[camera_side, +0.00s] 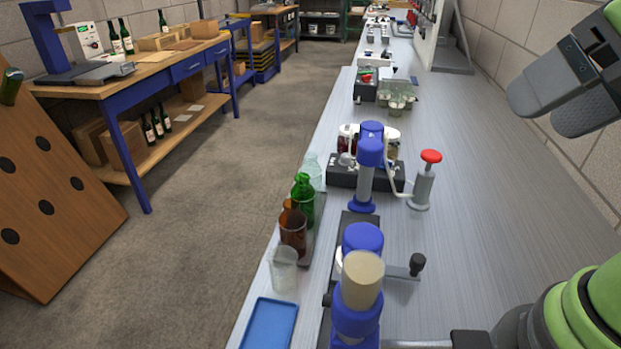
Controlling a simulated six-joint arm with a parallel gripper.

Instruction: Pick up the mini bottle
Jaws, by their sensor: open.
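A small green glass bottle (302,203) stands upright near the left edge of the grey bench. A brown glass bottle or jar (293,232) stands just in front of it, and a clear bottle (311,170) stands behind it. I cannot tell for sure which of these is the mini bottle. My gripper (535,111) is at the upper right, above the bench's right side. Its dark fingers are apart with nothing between them. It is well to the right of the bottles and touches none.
A clear cup (284,270) and a blue tray (268,325) are in front of the bottles. Blue-capped bench devices (370,152) and a red-knobbed plunger (424,180) stand between the bottles and my gripper. The bench's right side (500,220) is clear.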

